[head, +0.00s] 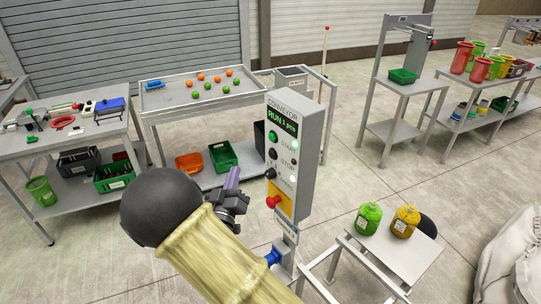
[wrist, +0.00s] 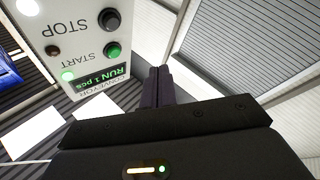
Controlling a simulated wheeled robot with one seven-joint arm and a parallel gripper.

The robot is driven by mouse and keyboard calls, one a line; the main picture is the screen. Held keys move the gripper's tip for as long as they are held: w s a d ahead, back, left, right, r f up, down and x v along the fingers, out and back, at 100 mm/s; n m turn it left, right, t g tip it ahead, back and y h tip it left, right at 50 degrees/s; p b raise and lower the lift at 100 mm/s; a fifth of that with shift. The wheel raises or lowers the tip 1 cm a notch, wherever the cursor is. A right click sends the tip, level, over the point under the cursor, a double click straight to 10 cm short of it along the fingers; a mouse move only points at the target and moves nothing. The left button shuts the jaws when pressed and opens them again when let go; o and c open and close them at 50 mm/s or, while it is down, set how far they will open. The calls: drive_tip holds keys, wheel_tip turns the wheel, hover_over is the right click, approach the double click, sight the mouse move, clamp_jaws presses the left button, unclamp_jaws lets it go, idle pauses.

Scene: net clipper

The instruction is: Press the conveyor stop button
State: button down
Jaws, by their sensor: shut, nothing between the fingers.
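The grey conveyor control box (head: 308,150) stands on a post at the centre of the head view, its display reading RUN 1 pcs. The black stop button (head: 273,154) sits below the green start button (head: 272,137). In the wrist view the panel is upside down, with the stop button (wrist: 110,19) above the start button (wrist: 112,50). My gripper (head: 233,174) is left of the box in the head view. Its dark fingers (wrist: 160,72) are shut and empty, beside the panel in the wrist view, apart from the stop button.
Below the stop button are a black selector knob (head: 270,173) and a red mushroom button (head: 272,202) on a yellow plate. A small table (head: 405,255) with a green jar (head: 368,218) and a yellow jar (head: 405,222) stands right. Other tables stand behind; the floor between is open.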

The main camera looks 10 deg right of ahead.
sight(272, 155)
drive_tip(key=w+d, duration=0.4)
drive_tip(key=d, duration=0.3)
drive_tip(key=shift+d, duration=0.4)
drive_tip(key=shift+w, duration=0.1)
idle(1.7)
drive_tip(key=shift+w+d+b, duration=0.15)
drive_tip(key=shift+d+b, duration=0.15)
drive_tip(key=shift+d, duration=0.05)
drive_tip(key=shift+w+d, duration=0.2)
drive_tip(key=shift+d, duration=0.2)
idle(0.9)
drive_tip(key=shift+a, duration=0.15)
drive_tip(key=shift+s+a+b, duration=0.35)
drive_tip(key=shift+s+a, duration=0.05)
drive_tip(key=shift+a, duration=0.25)
